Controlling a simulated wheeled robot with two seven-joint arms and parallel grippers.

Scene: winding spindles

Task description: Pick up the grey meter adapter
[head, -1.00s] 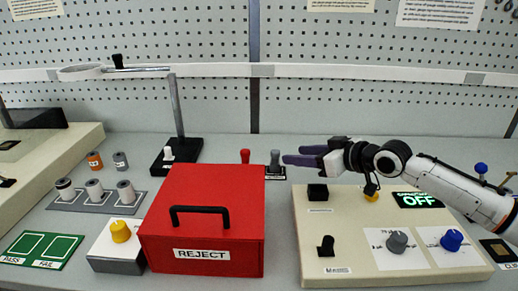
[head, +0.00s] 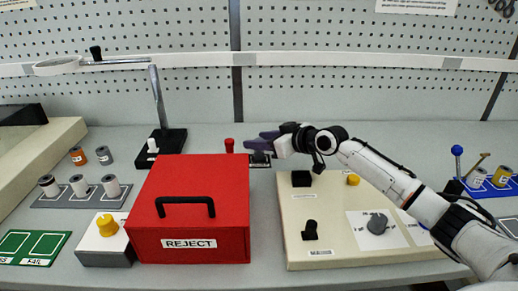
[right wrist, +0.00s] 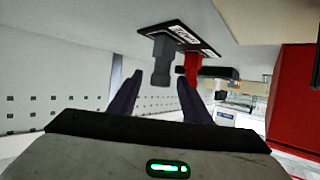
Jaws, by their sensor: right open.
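The grey meter adapter (right wrist: 162,62) stands on a small black labelled base (right wrist: 186,37) in the right wrist view, beside a red adapter (right wrist: 193,68). The right finger comes close to the red adapter in that picture. My left gripper is not in view.
The red REJECT box (head: 190,225) with a black handle stands just in front. A beige panel (head: 300,235) with knobs lies under my right arm. A magnifier stand (head: 160,105) is at the back left. The table behind the adapters is clear up to the pegboard.

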